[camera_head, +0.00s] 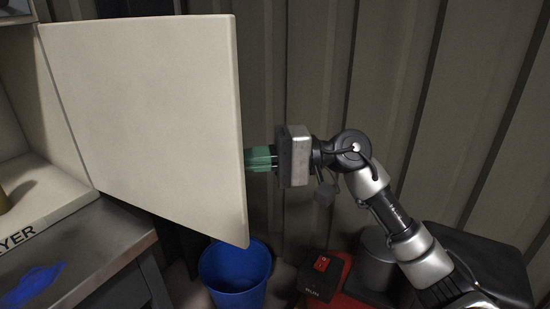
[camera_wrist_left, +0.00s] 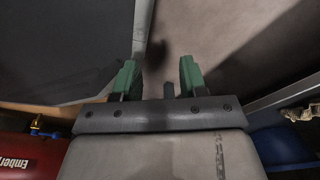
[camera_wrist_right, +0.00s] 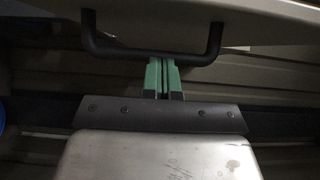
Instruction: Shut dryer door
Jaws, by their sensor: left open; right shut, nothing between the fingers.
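The dryer door (camera_head: 150,120) is a white panel standing wide open, its left side at the dryer body (camera_head: 40,205) in the head view. My right gripper (camera_head: 257,158) reaches in from the right at the door's free edge, its fingertips partly hidden behind the panel. In the right wrist view the shut green fingers (camera_wrist_right: 163,68) are at a dark bar handle (camera_wrist_right: 110,50), with nothing between them; whether they touch it is unclear. My left gripper (camera_wrist_left: 158,77) shows only in its wrist view, open and empty.
A blue bucket (camera_head: 235,275) stands on the floor below the door. A black box with a red switch (camera_head: 321,264) marked RUN stands to its right. A grey bench (camera_head: 90,255) is at lower left. A corrugated wall (camera_head: 420,80) closes off the back.

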